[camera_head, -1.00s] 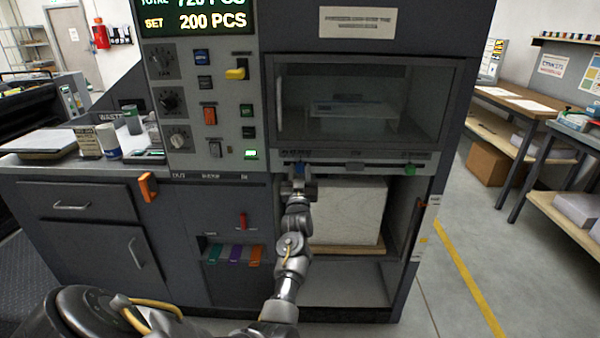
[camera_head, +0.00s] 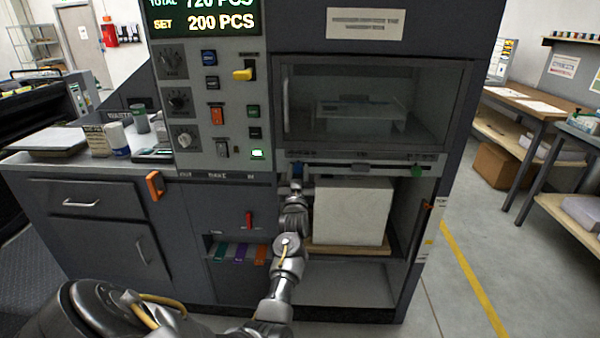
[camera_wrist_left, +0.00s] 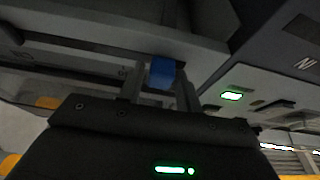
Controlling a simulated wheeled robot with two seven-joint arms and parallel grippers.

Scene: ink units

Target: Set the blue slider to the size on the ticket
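The blue slider (camera_head: 297,169) is at the left end of the pale rail (camera_head: 340,167) under the machine's window. My left gripper (camera_head: 295,186) reaches up to it from below. In the left wrist view the blue slider (camera_wrist_left: 162,73) sits between the two fingertips, which look closed on its sides. A grey slider (camera_head: 362,168) is near mid-rail and a green one (camera_head: 417,170) is near the right end. The rail's markings are too small to read. No ticket with a legible size shows. My right gripper is out of view.
A large pale stack (camera_head: 350,212) fills the open bay below the rail, just right of my left arm. The control panel (camera_head: 212,105) with knobs and switches is up and left. An orange handle (camera_head: 155,186) sticks out at the left.

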